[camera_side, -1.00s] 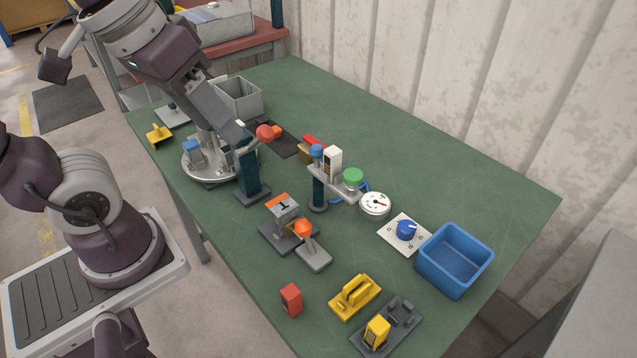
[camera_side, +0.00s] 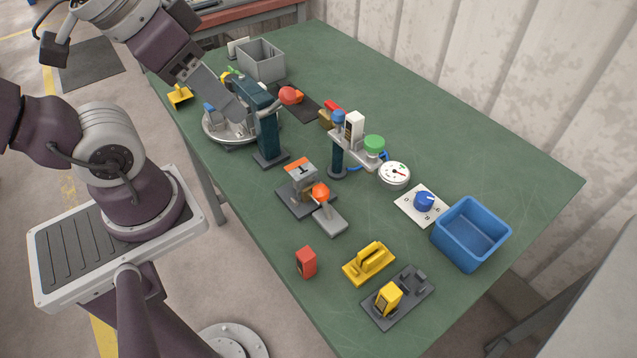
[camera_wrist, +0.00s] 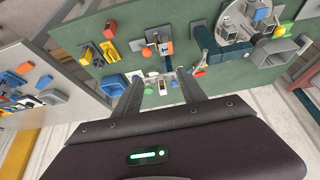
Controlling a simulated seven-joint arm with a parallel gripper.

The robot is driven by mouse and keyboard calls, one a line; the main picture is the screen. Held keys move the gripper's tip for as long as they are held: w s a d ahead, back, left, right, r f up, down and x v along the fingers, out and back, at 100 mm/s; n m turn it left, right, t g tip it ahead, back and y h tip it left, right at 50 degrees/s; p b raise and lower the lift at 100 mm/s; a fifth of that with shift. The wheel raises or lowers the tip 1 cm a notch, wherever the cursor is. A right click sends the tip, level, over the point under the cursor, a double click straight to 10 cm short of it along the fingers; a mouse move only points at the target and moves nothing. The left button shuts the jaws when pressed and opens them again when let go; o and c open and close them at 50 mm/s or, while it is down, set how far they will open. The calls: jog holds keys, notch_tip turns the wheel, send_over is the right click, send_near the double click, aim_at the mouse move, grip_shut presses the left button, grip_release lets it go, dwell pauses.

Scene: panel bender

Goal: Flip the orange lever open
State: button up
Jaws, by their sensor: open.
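The lever with a round orange knob (camera_side: 320,192) stands on a grey plate (camera_side: 330,217) at the front middle of the green table. Behind it is a grey block with an orange top (camera_side: 302,167). In the side view my arm hangs over the round turntable (camera_side: 225,133) at the left, apart from the orange-knobbed lever, and the fingertips are hard to make out.
A blue bin (camera_side: 470,235) stands at the right, beside a blue dial (camera_side: 424,201) and a round gauge (camera_side: 394,175). A yellow handle (camera_side: 369,262) and a red block (camera_side: 306,262) are at the front. A grey box (camera_side: 261,60) is at the back. The table's right-rear area is clear.

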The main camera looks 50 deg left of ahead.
jog(key=w+d+f+m+g, duration=0.1)
jog(key=w+f+m+g, duration=0.1)
jog(key=w+m, duration=0.45)
jog(key=m+g, duration=0.4)
jog(key=m, duration=1)
send_over(321, 186)
jog(key=f, duration=1.3)
jog(key=shift+w+d+f, duration=0.1)
jog(key=shift+w+f, duration=0.1)
jog(key=shift+m, duration=0.25)
jog(key=f, duration=0.7)
jog(key=shift+s+f, duration=0.2)
jog(key=shift+c, duration=0.4)
grip_shut()
